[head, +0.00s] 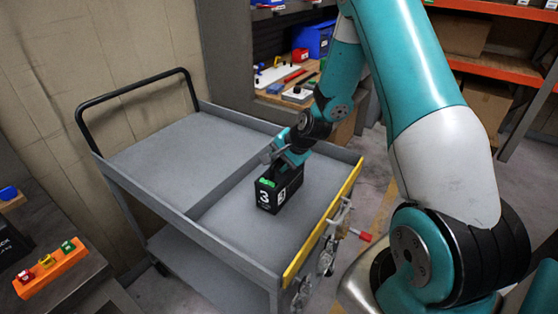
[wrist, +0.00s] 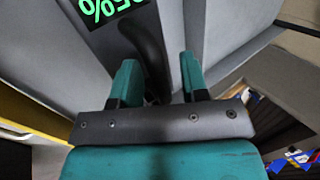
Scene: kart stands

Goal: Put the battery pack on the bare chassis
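The battery pack (head: 279,187) is a black box with a white 3 and a green display on top. It stands upright in the right-hand bay of a grey cart (head: 228,239). My gripper (head: 288,156) is right above it, pointing down. In the wrist view, the pack's dark curved handle (wrist: 150,45) passes between the two teal fingertips (wrist: 158,80). A gap shows on the right side of the handle, so the fingers look open around it. A green percentage display (wrist: 108,10) shows at the top. I cannot identify a bare chassis.
The cart's left bay (head: 185,150) is empty, with a black push handle (head: 130,88) beyond. A yellow edge (head: 322,225) and a red-handled latch (head: 360,235) are on its right side. An orange block (head: 50,268) sits on a bench at lower left.

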